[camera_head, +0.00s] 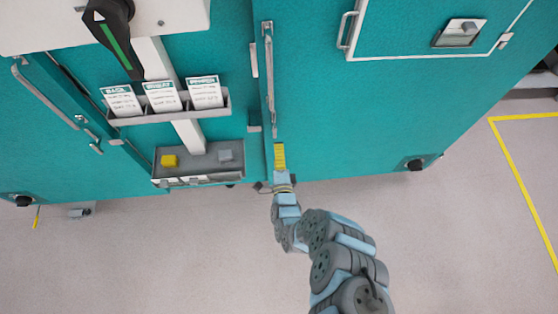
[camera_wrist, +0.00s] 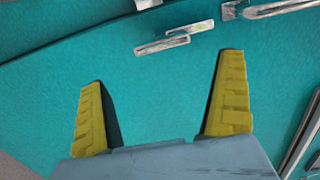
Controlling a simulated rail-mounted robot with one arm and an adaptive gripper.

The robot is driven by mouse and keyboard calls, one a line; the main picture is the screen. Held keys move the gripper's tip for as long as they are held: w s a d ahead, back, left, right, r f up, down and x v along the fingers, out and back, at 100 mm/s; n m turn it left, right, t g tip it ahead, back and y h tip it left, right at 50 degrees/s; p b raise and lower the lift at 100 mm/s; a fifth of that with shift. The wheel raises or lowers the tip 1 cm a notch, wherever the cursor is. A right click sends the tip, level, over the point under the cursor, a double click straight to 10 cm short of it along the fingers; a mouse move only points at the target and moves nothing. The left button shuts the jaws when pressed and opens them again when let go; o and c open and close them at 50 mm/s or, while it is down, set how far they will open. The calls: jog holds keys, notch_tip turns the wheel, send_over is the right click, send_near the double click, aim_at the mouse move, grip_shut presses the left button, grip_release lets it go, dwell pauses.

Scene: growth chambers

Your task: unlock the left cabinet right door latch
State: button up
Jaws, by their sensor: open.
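My gripper (camera_head: 279,148), with yellow fingers, is in front of the teal cabinet face in the head view, just below a long upright metal handle (camera_head: 269,70). In the wrist view my gripper (camera_wrist: 164,68) is open and empty, its two fingers wide apart. A small metal latch bar (camera_wrist: 162,45) lies on the teal door beyond and between the fingertips, apart from them. In the head view a small metal latch (camera_head: 274,125) shows below the handle, just above the fingers. Whether the latch is locked I cannot tell.
Left of my gripper are a grey tray (camera_head: 200,172) with a yellow block (camera_head: 169,161) and a grey block (camera_head: 225,155), and a card rack (camera_head: 130,118). Another long handle (camera_head: 45,95) is at far left. A framed hatch (camera_head: 425,56) is at right. The floor below is clear.

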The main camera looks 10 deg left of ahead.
jog(key=shift+v, duration=1.6)
jog(key=shift+r, duration=0.15)
